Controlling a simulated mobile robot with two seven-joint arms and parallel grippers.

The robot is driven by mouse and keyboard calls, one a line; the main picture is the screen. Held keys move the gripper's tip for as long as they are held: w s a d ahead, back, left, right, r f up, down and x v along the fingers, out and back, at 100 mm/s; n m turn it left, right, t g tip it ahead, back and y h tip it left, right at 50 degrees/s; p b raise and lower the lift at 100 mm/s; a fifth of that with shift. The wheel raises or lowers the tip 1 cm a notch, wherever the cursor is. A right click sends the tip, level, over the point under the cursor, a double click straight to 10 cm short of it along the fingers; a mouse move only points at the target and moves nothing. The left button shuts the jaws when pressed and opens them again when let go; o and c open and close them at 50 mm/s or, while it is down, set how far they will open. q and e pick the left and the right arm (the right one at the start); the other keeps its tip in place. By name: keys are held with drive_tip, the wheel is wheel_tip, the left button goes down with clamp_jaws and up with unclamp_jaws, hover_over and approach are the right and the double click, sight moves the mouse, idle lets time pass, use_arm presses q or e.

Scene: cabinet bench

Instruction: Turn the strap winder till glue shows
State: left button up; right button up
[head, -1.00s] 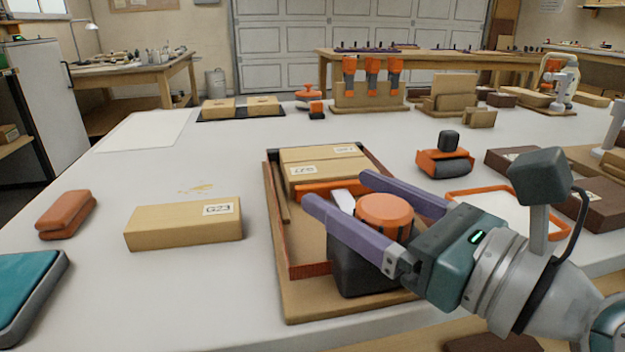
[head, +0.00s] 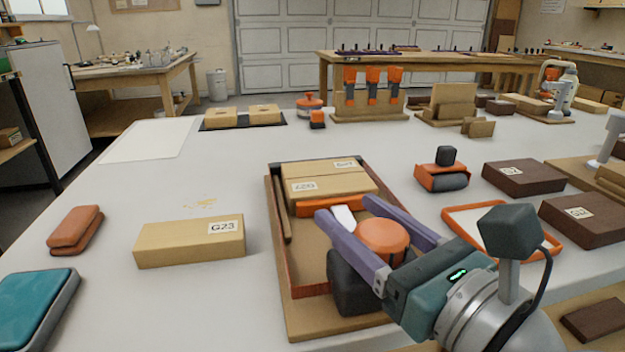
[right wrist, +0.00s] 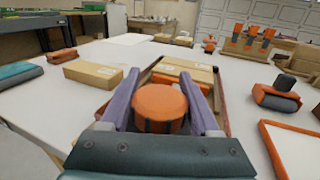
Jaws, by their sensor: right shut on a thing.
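The strap winder has a round orange knob (head: 382,240) on a dark block (head: 350,285), near the front of a wooden clamping frame (head: 335,328). My right gripper (head: 345,208) has its purple fingers on either side of the knob and is shut on it; the knob also shows between the fingers in the right wrist view (right wrist: 160,103). An orange strap (head: 330,207) runs along the near side of two labelled wooden blocks (head: 320,187) in the frame. A pale tongue (head: 343,217) shows between strap and knob. I cannot make out glue at the blocks' joint. My left gripper is not in view.
A loose block marked G23 (head: 190,242) lies left of the frame. A yellowish smear (head: 200,203) is on the white table beyond it. An orange-rimmed tray (head: 480,215) and dark blocks (head: 523,178) lie to the right.

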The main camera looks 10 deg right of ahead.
sight(393, 255)
drive_tip(key=m+h, duration=0.1)
drive_tip(key=h, duration=0.1)
drive_tip(key=d+m+t+h+p, duration=0.1)
drive_tip(key=m+h, duration=0.1)
drive_tip(key=h, duration=0.1)
drive_tip(key=shift+w+m+h, duration=0.1)
drive_tip(key=shift+m+h, duration=0.2)
drive_tip(key=o, duration=1.4)
drive_tip(key=shift+c, duration=0.2)
drive_tip(key=shift+s+d, duration=0.15)
drive_tip(key=shift+s, duration=4.85)
